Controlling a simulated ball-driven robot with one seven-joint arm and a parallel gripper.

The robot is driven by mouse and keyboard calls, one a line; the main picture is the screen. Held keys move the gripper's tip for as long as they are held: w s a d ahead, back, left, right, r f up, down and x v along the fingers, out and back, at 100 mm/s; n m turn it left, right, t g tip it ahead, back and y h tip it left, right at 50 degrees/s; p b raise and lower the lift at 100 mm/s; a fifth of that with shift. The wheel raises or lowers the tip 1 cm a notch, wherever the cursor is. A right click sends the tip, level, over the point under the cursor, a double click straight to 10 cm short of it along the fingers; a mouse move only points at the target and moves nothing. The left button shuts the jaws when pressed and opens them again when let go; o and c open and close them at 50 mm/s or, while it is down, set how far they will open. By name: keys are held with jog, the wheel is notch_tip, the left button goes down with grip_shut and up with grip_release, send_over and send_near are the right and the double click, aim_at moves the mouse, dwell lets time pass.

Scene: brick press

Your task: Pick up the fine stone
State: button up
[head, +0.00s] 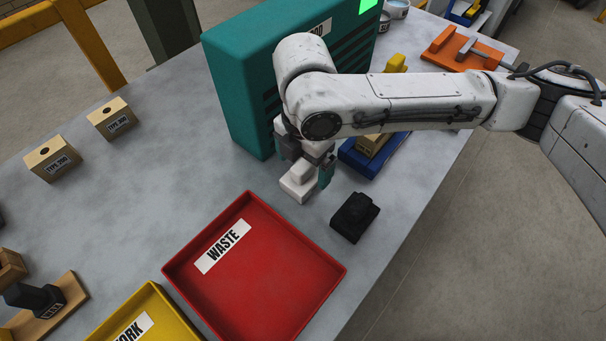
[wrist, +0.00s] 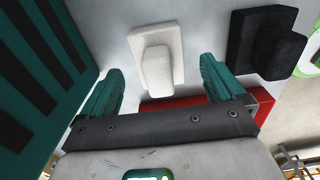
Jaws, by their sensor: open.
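A white stone-like block with a raised grip (head: 298,183) lies on the grey table, behind the red waste tray. In the wrist view the white block (wrist: 157,60) lies between the two teal fingers, with gaps on both sides. A similar black block (head: 354,217) lies to its right; it also shows in the wrist view (wrist: 266,45). I see no label on either block. My gripper (head: 309,166) is open and empty, pointing down over the white block. In the head view the arm partly hides the fingers; in the wrist view both fingers (wrist: 161,66) show.
The red waste tray (head: 177,268) is in front of the blocks. A teal machine (head: 238,92) stands close to the left of my gripper. A blue fixture (head: 358,160) with a wooden block is behind. Wooden type blocks (head: 52,160) stand at left; the table between is clear.

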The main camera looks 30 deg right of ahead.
jog(key=shift+a+f, duration=0.1)
jog(key=shift+f, duration=1.8)
jog(key=shift+c, duration=0.4)
jog(key=c, duration=1.2)
